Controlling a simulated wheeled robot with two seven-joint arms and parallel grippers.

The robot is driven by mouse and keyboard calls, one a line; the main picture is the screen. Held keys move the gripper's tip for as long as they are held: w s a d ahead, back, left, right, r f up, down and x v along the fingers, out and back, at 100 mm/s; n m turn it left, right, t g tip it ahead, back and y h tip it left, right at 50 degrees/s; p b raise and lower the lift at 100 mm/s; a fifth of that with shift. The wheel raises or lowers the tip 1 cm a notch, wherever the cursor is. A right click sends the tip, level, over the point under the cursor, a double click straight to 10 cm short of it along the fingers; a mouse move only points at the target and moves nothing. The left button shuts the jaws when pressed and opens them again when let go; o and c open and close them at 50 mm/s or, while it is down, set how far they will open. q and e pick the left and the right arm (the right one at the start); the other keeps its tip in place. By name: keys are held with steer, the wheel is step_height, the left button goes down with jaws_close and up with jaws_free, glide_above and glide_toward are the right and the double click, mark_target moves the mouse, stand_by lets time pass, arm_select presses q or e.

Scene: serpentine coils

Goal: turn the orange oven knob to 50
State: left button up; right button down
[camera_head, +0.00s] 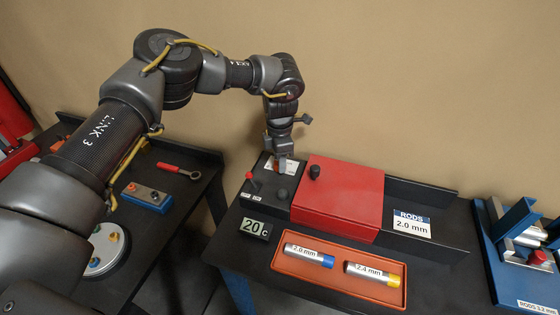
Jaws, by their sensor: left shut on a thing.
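My left gripper (281,162) comes down from above onto the black control panel at the left side of the red oven (338,196). It is shut on the orange knob, which it almost wholly covers; the knob's pointer and scale cannot be read. The display (255,228) at the table's front left reads 20 C. The panel (262,198) also bears a small red-tipped lever (250,176) and a dark round button, apart from the gripper. My right gripper is not in view.
An orange tray (340,293) holds two rods tubes labelled 2.0 mm (308,255) and 2.4 mm (372,274). A black trough with a RODS 2.0 mm label (411,224) lies right of the oven. A blue rack (508,250) stands far right. A red-handled tool (168,167) lies on the left table.

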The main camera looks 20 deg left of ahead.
arm_select(q)
steer(key=m+b, duration=0.1)
steer(key=m, duration=0.3)
steer(key=shift+m, duration=2.8)
steer(key=o, duration=1)
